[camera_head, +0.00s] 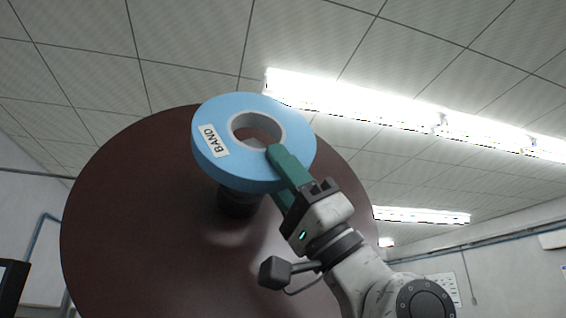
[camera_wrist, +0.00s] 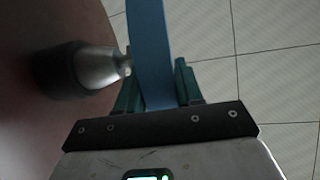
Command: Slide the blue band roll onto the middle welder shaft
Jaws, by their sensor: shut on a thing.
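The blue band roll (camera_head: 298,137) is a light-blue ring with a white BAND label and a pale core around an open hole. My gripper (camera_head: 279,166), with green fingers, is shut on the right side of its ring wall. In the wrist view the roll (camera_wrist: 151,50) shows edge-on between the fingers of my gripper (camera_wrist: 155,88). A dark shaft (camera_head: 236,204) shows partly behind the roll. In the wrist view the shaft (camera_wrist: 70,68) has a metallic tip close to the roll's left side. I cannot tell which shaft this is, or whether it touches the roll.
A large dark brown disc (camera_head: 130,220) fills the space behind the roll and shaft. Ceiling lights (camera_head: 400,108) are above right. A dark screen-like object (camera_head: 12,285) is at the lower left edge. The space right of the disc looks open.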

